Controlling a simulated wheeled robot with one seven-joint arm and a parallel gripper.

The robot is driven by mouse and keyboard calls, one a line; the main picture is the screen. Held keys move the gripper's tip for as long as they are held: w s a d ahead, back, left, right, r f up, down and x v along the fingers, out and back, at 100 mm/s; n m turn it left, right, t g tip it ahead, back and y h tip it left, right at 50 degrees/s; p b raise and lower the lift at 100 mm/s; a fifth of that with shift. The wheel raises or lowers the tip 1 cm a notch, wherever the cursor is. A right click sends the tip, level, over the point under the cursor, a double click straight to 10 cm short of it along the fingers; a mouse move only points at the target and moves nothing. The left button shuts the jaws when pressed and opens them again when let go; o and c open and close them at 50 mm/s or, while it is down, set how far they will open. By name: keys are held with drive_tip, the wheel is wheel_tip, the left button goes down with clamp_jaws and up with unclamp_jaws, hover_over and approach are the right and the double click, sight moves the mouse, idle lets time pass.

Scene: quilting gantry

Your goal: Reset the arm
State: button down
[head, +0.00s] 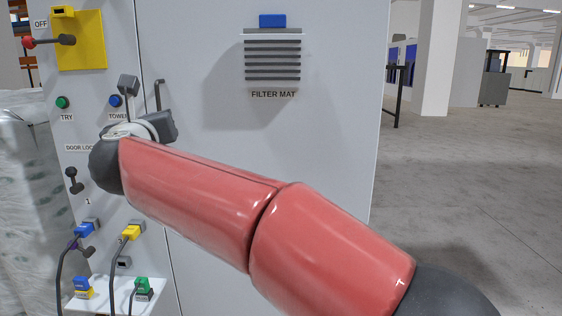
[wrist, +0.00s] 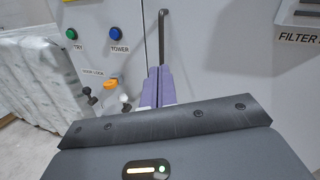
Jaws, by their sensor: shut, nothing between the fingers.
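My gripper (wrist: 158,72) shows in the wrist view. Its two purple fingers are side by side and shut, with nothing between them. They point at the grey cabinet front, just below a dark upright handle (wrist: 162,35); I cannot tell whether they touch the cabinet. In the head view my red arm reaches from the lower right to the upper left across the cabinet (head: 330,120). The fingers cannot be made out there. The handle (head: 158,95) shows just above my wrist in that view.
The panel carries a yellow switch plate (head: 92,45), green TRY (head: 62,102) and blue TOWER (head: 115,100) buttons, and blue (head: 84,230) and yellow (head: 131,232) plugs with hanging cables. A filter mat slot (head: 272,58) is at upper right. A wrapped bale (head: 25,190) stands left. Open floor lies right.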

drive_tip(key=s+d+f+n+g, duration=0.2)
drive_tip(key=d+f+n, duration=0.1)
drive_tip(key=d+n, duration=0.4)
drive_tip(key=s+d+f+n+g+y, duration=0.1)
drive_tip(key=s+d+f+n, duration=0.15)
drive_tip(key=d+n, duration=0.5)
drive_tip(key=s+d+f+n+g, duration=0.1)
drive_tip(key=d+f+n+g, duration=0.1)
drive_tip(key=d+f+n, duration=0.35)
drive_tip(key=s+d+f+n+g+h, duration=0.3)
drive_tip(key=s+d+f, duration=0.6)
drive_tip(key=d, duration=0.4)
drive_tip(key=s+d+f+n+g+h, duration=0.4)
drive_tip(key=s+d+f+n, duration=0.2)
drive_tip(key=s+d+f, duration=0.3)
drive_tip(key=d+f, duration=0.3)
drive_tip(key=shift+s+d+f+h, duration=0.25)
drive_tip(key=shift+d+h, duration=0.1)
drive_tip(key=shift+h, duration=0.05)
